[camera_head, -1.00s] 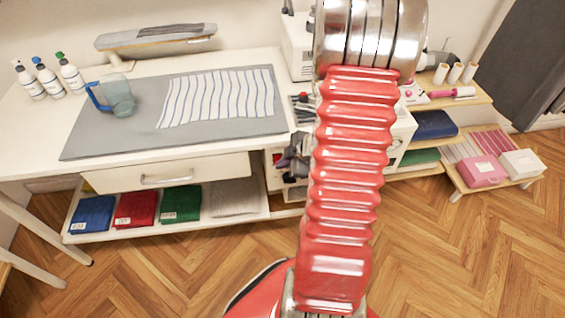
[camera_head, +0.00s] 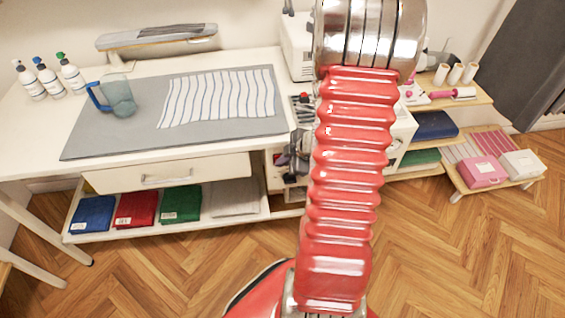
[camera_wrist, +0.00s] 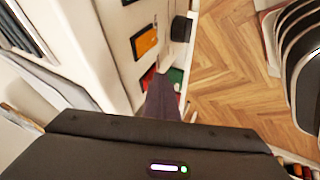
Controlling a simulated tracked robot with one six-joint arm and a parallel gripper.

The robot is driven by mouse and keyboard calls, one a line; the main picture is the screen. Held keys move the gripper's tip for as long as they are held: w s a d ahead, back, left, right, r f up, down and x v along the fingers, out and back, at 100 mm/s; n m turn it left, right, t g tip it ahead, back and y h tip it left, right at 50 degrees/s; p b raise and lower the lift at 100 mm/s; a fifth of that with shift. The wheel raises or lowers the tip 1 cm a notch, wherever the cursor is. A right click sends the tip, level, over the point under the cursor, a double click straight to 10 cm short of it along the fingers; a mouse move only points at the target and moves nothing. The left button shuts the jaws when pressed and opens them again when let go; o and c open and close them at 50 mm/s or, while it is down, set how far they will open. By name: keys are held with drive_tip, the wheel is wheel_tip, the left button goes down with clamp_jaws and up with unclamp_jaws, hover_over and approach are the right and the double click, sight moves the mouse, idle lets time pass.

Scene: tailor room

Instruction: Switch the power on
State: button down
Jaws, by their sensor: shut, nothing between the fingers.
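A white unit (camera_head: 402,128) stands right of the table in the head view, partly hidden by my arm. The wrist view shows a white front panel (camera_wrist: 118,35), probably the same unit, with an orange rectangular area (camera_wrist: 146,42) and a black knob (camera_wrist: 181,28). Red and green patches show past the fingertips; I cannot tell whether they are buttons. My gripper (camera_wrist: 162,84) is shut and empty, pointing along the white panel. I cannot tell whether it touches anything. In the head view my arm mostly hides it; a grey part shows left of the arm.
The white table (camera_head: 40,150) carries a grey mat (camera_head: 140,132), striped cloth (camera_head: 218,97), blue jug (camera_head: 117,98) and several bottles. Folded fabrics lie on the shelf below. The wooden floor in front is clear.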

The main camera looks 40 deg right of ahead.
drive_tip(key=shift+r, duration=0.55)
drive_tip(key=s+a+r, duration=0.1)
drive_tip(key=s+r, duration=0.7)
drive_tip(key=s, duration=0.1)
drive_tip(key=shift+a+r, duration=0.25)
drive_tip(key=shift+a, duration=0.1)
idle(0.4)
idle(0.5)
